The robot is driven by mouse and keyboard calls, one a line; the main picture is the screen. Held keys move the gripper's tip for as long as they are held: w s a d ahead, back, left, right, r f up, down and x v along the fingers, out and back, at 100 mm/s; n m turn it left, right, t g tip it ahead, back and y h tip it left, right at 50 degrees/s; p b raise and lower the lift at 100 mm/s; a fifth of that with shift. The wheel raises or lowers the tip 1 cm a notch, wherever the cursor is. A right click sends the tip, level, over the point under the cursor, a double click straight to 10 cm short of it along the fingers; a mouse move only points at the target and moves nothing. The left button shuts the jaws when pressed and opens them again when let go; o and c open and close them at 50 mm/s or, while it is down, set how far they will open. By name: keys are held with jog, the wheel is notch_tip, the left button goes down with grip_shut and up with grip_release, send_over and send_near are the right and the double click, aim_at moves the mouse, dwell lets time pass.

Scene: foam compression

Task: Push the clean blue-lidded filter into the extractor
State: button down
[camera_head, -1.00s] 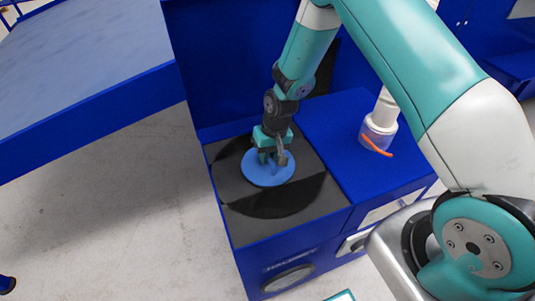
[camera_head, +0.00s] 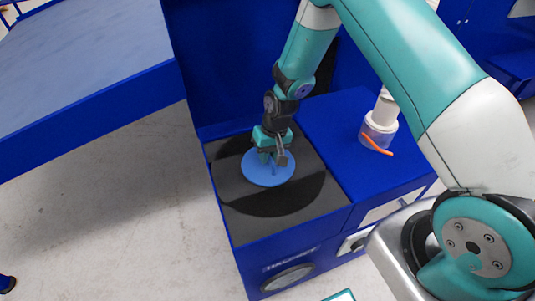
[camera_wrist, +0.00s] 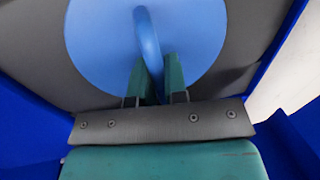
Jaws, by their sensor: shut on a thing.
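The blue lid of the filter (camera_head: 262,177) lies flat in the dark round area on the extractor's grey top (camera_head: 240,225). The lid also fills the middle of the wrist view (camera_wrist: 98,45). My gripper (camera_head: 273,158) points down at the lid. In the wrist view, its two green fingers (camera_wrist: 158,78) stand on either side of the lid's raised blue handle (camera_wrist: 148,40) and are shut on it. The body of the filter below the lid is hidden.
A white and clear cylinder with an orange piece (camera_head: 380,130) stands on the blue top to the right. A blue table (camera_head: 90,60) with a grey top is at the upper left. Grey floor (camera_head: 120,210) is clear between.

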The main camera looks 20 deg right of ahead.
jog(key=shift+f, duration=0.15)
jog(key=c, duration=1.1)
grip_release()
jog(key=d+r+b, duration=0.2)
jog(key=d+r, duration=0.1)
jog(key=r, duration=1.4)
jog(key=s+a+r+n, duration=0.2)
jog(key=s+r, duration=0.2)
jog(key=s, duration=0.4)
jog(key=s+a+r+n+y, duration=0.1)
jog(key=s+a+r+n, duration=0.1)
jog(key=s+r, duration=0.3)
jog(key=s+a+r+n+y, duration=0.1)
jog(key=s+a+r+n, duration=0.2)
jog(key=s, duration=0.9)
jog(key=shift+s+a+r, duration=0.1)
jog(key=shift+a+r, duration=0.2)
jog(key=shift+r, duration=0.45)
